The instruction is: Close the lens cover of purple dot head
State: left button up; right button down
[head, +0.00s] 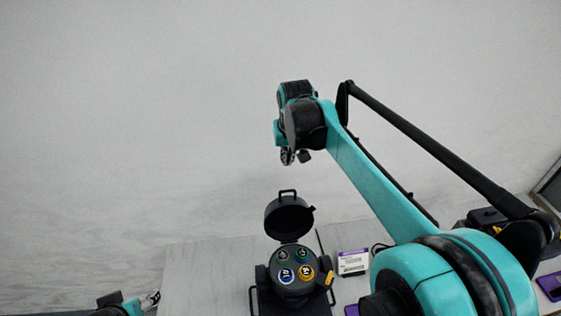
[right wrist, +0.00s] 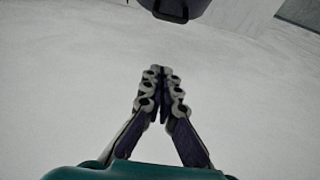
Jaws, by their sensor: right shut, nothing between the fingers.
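A black par can head (head: 295,282) stands on the table with its round lens cover (head: 289,220) swung up and open. Its face shows several coloured, numbered lenses. No purple dot can be made out on it; a white card with a purple stripe (head: 352,262) lies to its right. My right gripper (head: 294,157) is shut and empty, beyond the raised cover in the picture and apart from it. In the right wrist view its closed fingers (right wrist: 160,72) point toward a dark rim with a handle (right wrist: 172,12), apparently the cover. My left gripper (head: 150,298) is small at lower left; its opening is unclear.
A second dark head (head: 485,220) shows partly behind my right arm. A purple item (head: 550,286) lies at the right edge. The pale table (head: 205,275) is clear left of the first head. Open floor lies beyond the table.

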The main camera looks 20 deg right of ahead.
jog(key=a+x, duration=0.1)
jog(key=x, duration=0.8)
jog(key=s, duration=0.4)
jog(key=shift+s+p, duration=0.1)
jog(key=shift+p, duration=0.25)
jog(key=shift+w+f, duration=0.2)
jog(key=shift+s+r, duration=0.1)
jog(key=shift+s, duration=0.1)
